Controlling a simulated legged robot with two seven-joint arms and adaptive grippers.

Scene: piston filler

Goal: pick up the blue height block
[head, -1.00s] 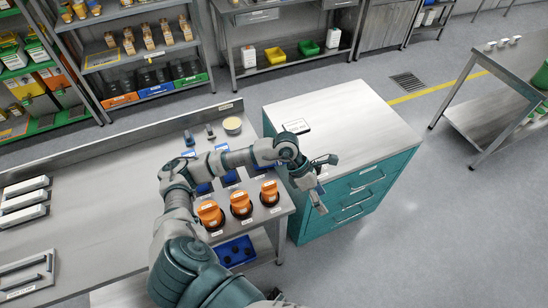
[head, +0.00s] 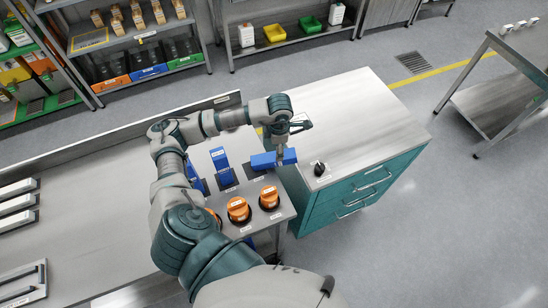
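A blue height block (head: 264,161) shows near the right end of the steel bench, at a dark pad, as a wide bar. My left gripper (head: 281,150) is right at this block, with a finger overlapping its right part. I cannot tell whether the fingers are closed on it, or whether the block is clear of the pad. A second blue block (head: 220,158) stands upright on another dark pad to the left. A third blue block (head: 194,174) is partly hidden by my arm. My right gripper is not in view.
Orange-topped round parts (head: 238,209) stand along the bench's front edge, close to the blocks. A teal cabinet (head: 350,115) with a steel top adjoins on the right. A black knob (head: 319,168) sits on its near corner. Most of the cabinet top is clear.

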